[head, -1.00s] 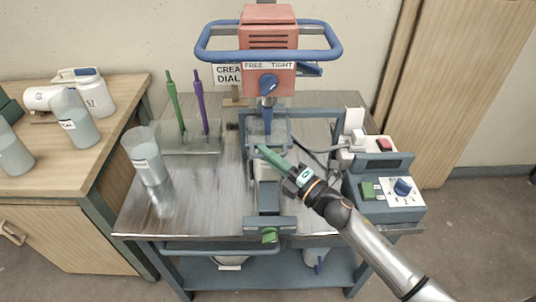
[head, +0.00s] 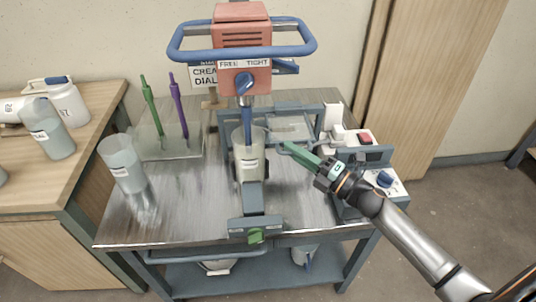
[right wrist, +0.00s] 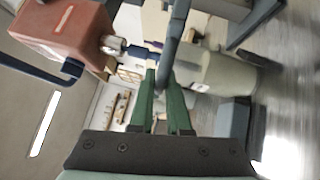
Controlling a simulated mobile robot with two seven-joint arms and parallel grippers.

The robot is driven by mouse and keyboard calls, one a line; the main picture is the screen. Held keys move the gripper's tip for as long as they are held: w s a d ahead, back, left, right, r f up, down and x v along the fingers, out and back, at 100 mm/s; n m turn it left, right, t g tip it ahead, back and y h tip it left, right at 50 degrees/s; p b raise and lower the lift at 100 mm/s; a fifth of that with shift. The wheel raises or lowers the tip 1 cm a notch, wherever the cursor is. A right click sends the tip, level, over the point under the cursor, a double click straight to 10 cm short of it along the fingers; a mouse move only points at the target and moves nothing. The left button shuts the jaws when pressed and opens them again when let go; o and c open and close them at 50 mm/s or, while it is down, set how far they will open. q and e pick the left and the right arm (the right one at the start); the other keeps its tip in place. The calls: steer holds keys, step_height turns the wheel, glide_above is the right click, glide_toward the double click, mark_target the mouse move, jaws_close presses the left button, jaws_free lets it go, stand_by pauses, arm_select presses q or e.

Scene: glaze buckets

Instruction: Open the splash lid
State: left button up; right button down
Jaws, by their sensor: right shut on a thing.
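The splash lid (head: 290,128) is a clear panel in a grey-blue frame. It is swung out to the right of the mixer shaft (head: 247,120) in the head view. My right gripper (head: 287,147) has green fingers shut on the lid's handle bar; the grey-blue bar (right wrist: 170,50) runs between the fingertips in the right wrist view. The labelled bucket (head: 249,168) stands under the red mixer head (head: 242,38), its top uncovered and the shaft reaching into it. My left gripper is not in view.
A switch box with a blue knob (head: 384,179) stands on the right of the metal cart (head: 195,205). A clear cup (head: 122,165) and a rack with green and purple sticks (head: 178,105) are on the left. The cart's front left is clear.

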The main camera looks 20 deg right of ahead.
steer(key=shift+s+d+f, duration=0.1)
steer(key=shift+s+d, duration=0.05)
steer(key=shift+d, duration=0.4)
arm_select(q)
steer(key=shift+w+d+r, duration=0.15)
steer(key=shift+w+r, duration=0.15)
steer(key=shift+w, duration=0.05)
arm_select(e)
steer(key=shift+d, duration=0.15)
steer(key=c, duration=0.9)
jaws_free()
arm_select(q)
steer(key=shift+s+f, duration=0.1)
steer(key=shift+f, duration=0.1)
arm_select(e)
steer(key=shift+s+d, duration=0.15)
steer(key=shift+s, duration=0.25)
arm_select(q)
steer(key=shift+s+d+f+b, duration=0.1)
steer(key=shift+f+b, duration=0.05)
steer(key=shift+b, duration=0.15)
arm_select(e)
steer(key=v, duration=1.1)
steer(key=shift+s, duration=0.35)
